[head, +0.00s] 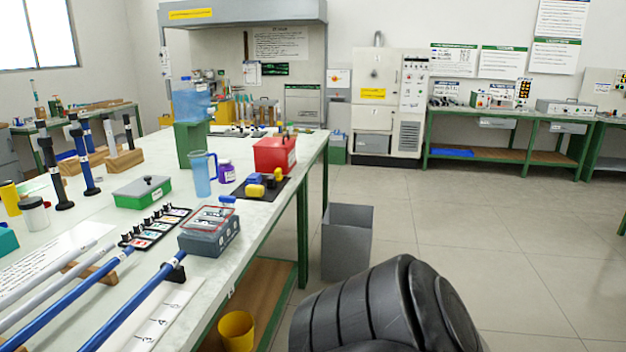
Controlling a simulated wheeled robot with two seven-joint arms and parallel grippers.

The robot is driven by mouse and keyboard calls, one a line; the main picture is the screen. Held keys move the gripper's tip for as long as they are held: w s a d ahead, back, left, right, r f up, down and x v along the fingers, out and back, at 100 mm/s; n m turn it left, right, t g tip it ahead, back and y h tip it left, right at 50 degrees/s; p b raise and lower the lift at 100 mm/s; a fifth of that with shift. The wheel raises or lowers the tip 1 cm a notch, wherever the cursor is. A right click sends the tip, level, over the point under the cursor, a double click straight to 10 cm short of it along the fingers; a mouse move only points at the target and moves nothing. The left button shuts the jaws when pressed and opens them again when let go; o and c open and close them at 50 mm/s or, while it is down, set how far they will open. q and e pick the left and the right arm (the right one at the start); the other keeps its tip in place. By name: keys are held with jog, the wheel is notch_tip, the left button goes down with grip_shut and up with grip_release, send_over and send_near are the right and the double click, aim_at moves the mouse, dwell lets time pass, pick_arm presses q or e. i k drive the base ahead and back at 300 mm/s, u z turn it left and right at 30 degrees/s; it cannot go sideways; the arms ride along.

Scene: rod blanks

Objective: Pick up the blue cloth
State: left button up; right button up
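I cannot pick out a blue cloth for certain. A small blue item (255,190) lies beside yellow pieces on a dark mat (231,191) near the right edge of the long table; it is too small to tell whether it is cloth. A flat blue thing (452,153) lies on the lower shelf of the far green bench, also unclear. Neither of my grippers shows; only a black ribbed part, likely my own arm, fills the bottom right.
The long table (150,240) holds blue and grey rods (140,300), a grey box (209,232), a green box (142,192), a blue pitcher (202,174) and a red box (274,155). A grey bin (346,243) stands beside it. The floor (510,230) at right is clear.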

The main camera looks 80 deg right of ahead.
aim_at(254, 178)
jog(key=z, duration=2.15)
jog(key=k, duration=0.55)
jog(key=z, duration=0.9)
jog(key=i, duration=1.65)
jog(key=z, duration=0.55)
